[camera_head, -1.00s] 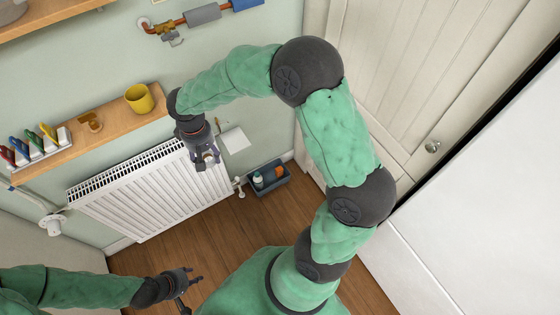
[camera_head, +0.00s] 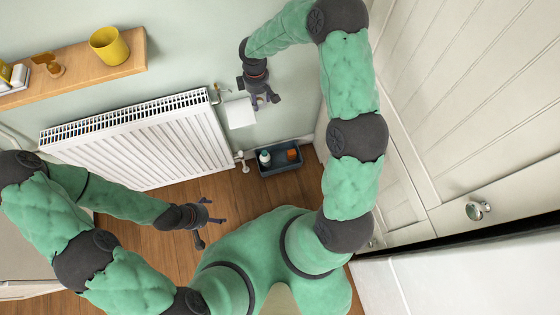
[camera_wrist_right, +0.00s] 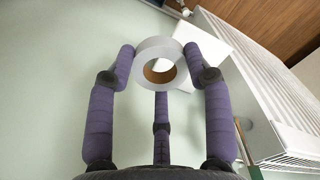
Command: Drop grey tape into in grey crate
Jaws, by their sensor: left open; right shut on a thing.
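The grey tape (camera_wrist_right: 158,64) is a pale ring with a brown core, held between the fingertips of my right gripper (camera_wrist_right: 160,70) in the right wrist view. In the head view my right gripper (camera_head: 263,100) is near the wall, right of the radiator, and the tape is hard to make out there. The grey crate (camera_head: 281,171) sits on the floor below and to the right of that gripper, with a white-and-teal bottle (camera_head: 264,157) and an orange item (camera_head: 292,155) in it. My left gripper (camera_head: 208,219) is open and empty above the floor.
A white radiator (camera_head: 140,145) fills the wall at left, its valve (camera_head: 242,161) close to the crate. A white sheet or box (camera_head: 240,112) is on the wall beside my right gripper. A shelf (camera_head: 90,77) holds a yellow mug (camera_head: 108,46). A cabinet door (camera_head: 440,100) stands at right.

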